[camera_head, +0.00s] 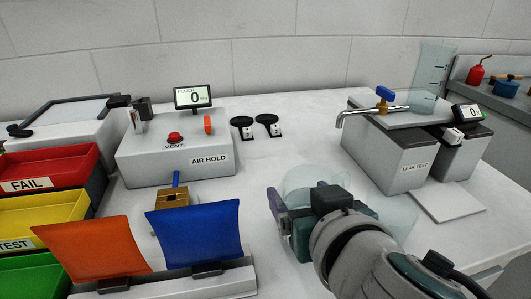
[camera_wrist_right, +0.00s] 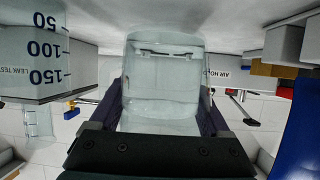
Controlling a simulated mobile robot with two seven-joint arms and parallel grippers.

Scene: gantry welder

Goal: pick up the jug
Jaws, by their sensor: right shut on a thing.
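The jug is a clear, see-through vessel (camera_head: 305,178) on the white bench, mostly behind my right gripper in the head view. In the right wrist view, the jug (camera_wrist_right: 163,80) fills the space between the two dark fingers. My right gripper (camera_head: 290,215) is shut on it, one finger along each side. The wrist view is upside down, and its lower part of the jug is hidden by the gripper body. I cannot tell whether the jug touches the bench. My left gripper is not in view.
A clear graduated vessel (camera_wrist_right: 40,45) stands close beside the jug. The LEAK TEST unit (camera_head: 395,155) with a tap is at right, a tall clear cylinder (camera_head: 431,72) behind it. The AIR HOLD box (camera_head: 175,150) and blue panel (camera_head: 198,232) are left.

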